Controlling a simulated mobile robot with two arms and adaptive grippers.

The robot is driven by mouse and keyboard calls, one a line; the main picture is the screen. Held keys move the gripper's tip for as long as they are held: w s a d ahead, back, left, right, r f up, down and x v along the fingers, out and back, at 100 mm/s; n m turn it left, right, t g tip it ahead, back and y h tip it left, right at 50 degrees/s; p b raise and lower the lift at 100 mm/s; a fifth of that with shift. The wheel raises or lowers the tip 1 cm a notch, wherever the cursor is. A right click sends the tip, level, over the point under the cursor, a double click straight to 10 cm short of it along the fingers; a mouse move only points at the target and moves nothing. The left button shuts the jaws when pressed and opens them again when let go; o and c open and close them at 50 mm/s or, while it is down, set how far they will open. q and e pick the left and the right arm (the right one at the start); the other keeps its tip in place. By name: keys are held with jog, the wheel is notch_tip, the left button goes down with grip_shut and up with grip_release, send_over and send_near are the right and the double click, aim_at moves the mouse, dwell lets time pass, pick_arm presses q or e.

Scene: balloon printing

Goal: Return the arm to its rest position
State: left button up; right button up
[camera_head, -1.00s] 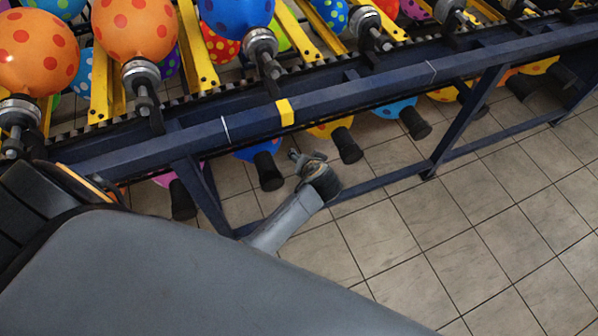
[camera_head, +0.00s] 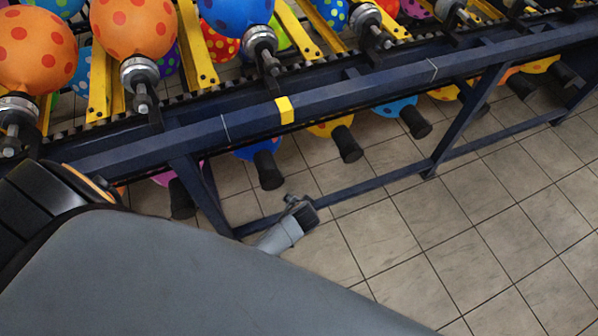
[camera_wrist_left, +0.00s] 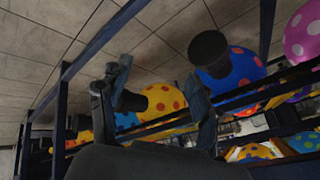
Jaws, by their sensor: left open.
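My left gripper (camera_head: 294,201) shows small in the head view, at the tip of a grey arm link that comes out from behind my large grey arm part. It is low over the tiled floor, beside the dark blue rail frame. In the left wrist view my left gripper (camera_wrist_left: 160,92) has its two fingers spread wide apart, with nothing held between them. Balloons and a black plug show behind the fingers, apparently apart from them. My right gripper is in neither view.
A dark blue conveyor frame (camera_head: 350,92) runs diagonally across, with a yellow mark (camera_head: 285,110). Orange dotted balloons (camera_head: 36,50) sit on top. Balloons with black plugs (camera_head: 268,170) hang below, close to the gripper. The tiled floor (camera_head: 420,230) at right is clear.

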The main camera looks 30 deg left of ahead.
pick_arm(q)
jog(key=shift+f, duration=0.1)
dwell(0.5)
jog(key=s+f+m+g+h, duration=0.1)
jog(key=s+f+g+h, duration=0.1)
jog(key=s+f, duration=1.2)
jog(key=s+a+f+g, duration=0.1)
jog(key=s+f, duration=0.2)
jog(key=s, duration=0.7)
jog(key=s+a+f+g+h, duration=0.1)
jog(key=s+f, duration=0.2)
jog(key=s, duration=0.8)
jog(key=shift+s+a, duration=0.2)
jog(key=shift+a, duration=0.15)
